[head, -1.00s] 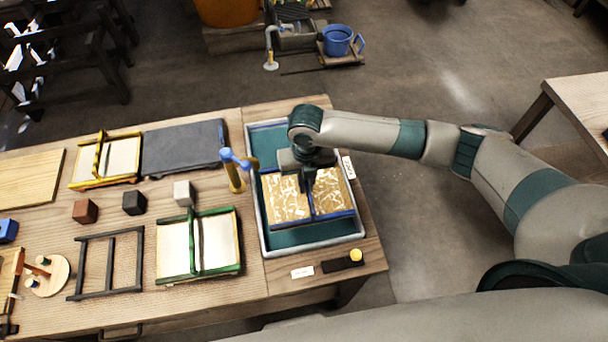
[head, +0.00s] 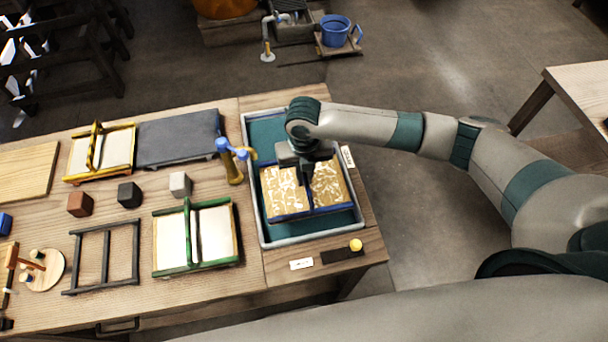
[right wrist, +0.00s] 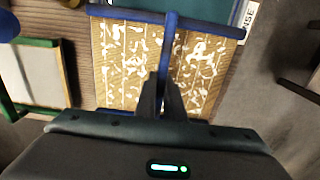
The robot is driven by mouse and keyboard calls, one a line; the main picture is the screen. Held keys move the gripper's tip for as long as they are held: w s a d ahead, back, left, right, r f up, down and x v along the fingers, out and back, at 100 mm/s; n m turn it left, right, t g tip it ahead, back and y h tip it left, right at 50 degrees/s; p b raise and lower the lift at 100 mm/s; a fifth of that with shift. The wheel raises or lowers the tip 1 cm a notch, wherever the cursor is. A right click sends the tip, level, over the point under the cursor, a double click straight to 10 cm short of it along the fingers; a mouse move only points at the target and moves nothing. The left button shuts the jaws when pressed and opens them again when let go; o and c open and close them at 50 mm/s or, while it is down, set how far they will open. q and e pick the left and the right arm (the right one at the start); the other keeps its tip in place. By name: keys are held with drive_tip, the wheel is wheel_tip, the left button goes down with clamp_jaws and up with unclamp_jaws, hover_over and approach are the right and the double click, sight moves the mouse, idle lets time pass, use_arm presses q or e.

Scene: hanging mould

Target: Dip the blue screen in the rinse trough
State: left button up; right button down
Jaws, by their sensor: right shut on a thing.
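The blue screen (head: 283,208) has a blue frame, a blue centre bar and tan mesh with white patches. It lies within the outline of the grey-rimmed rinse trough (head: 312,238), which has a teal inside. I cannot tell whether it touches the liquid or hangs just above it. My right gripper (head: 307,177) is shut on the screen's centre bar from above. In the right wrist view, the fingers (right wrist: 168,98) close on the bar of the blue screen (right wrist: 128,62), whose near edge is partly hidden. My left gripper is not in view.
A blue-topped tap (head: 232,160) stands at the trough's left edge. A green-framed screen (head: 218,240), a yellow-framed screen (head: 118,148), a dark slab (head: 180,139), small blocks and a dark empty frame (head: 105,257) lie left. A yellow knob (head: 356,245) sits in front of the trough.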

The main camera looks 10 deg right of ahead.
drive_tip(key=shift+f+b, duration=1.85)
drive_tip(key=shift+f, duration=0.45)
drive_tip(key=shift+f+b, duration=2.2)
drive_tip(key=shift+f, duration=2.05)
drive_tip(key=shift+w, duration=0.1)
drive_tip(key=shift+w+b, duration=0.65)
drive_tip(key=shift+w, duration=0.75)
drive_tip(key=shift+s, duration=0.1)
drive_tip(key=shift+s+r+p, duration=0.1)
drive_tip(key=shift+s+p, duration=0.85)
drive_tip(key=shift+s, duration=0.5)
